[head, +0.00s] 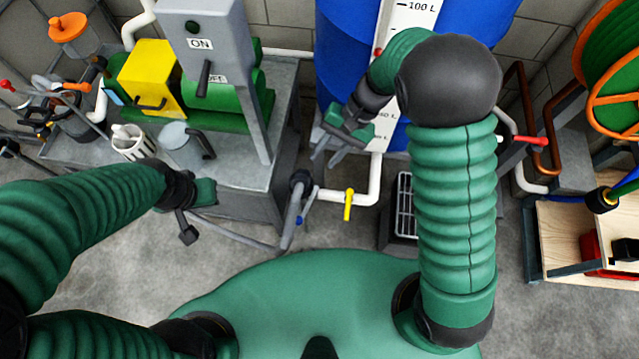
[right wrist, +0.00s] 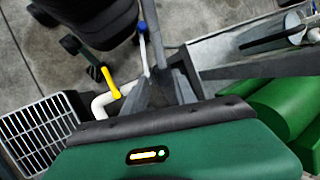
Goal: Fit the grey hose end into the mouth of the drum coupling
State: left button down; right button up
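A grey hose (head: 240,236) runs along the floor in the head view. Near its right end a grey tubular piece (head: 290,222) slants up to a dark ring (head: 300,180), which looks like the coupling, beside the white drum pipe (head: 340,195). I cannot tell whether the hose end is inside its mouth. My right gripper (head: 327,152) is above and right of the ring, its fingers apart with nothing clearly held. Its fingers (right wrist: 163,88) hide the coupling area in the right wrist view. My left gripper (head: 190,235) is left of the hose; its finger gap is unclear.
The blue drum (head: 345,60) stands behind the right gripper. A yellow valve handle (head: 348,205) sits on the white pipe. A grey bench (head: 235,175) carries a green machine and a switch post (head: 210,70). A floor grate (head: 404,205) lies right of the pipe.

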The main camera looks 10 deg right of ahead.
aim_at(301, 187)
jog(key=shift+m, duration=0.3)
jog(key=b+x, duration=0.1)
jog(key=x, duration=0.2)
jog(key=b+x, duration=0.1)
jog(key=x, duration=0.3)
jog(key=b+x, duration=0.1)
jog(key=x, duration=0.3)
jog(key=shift+w+d+f+b, duration=0.1)
jog(key=shift+w+f+b, duration=0.1)
jog(key=shift+w+b, duration=0.15)
jog(key=b+x, duration=0.2)
jog(key=x, duration=0.3)
jog(key=shift+w+f, duration=0.1)
jog(key=shift+f, duration=0.2)
jog(key=shift+r, duration=0.1)
grip_shut()
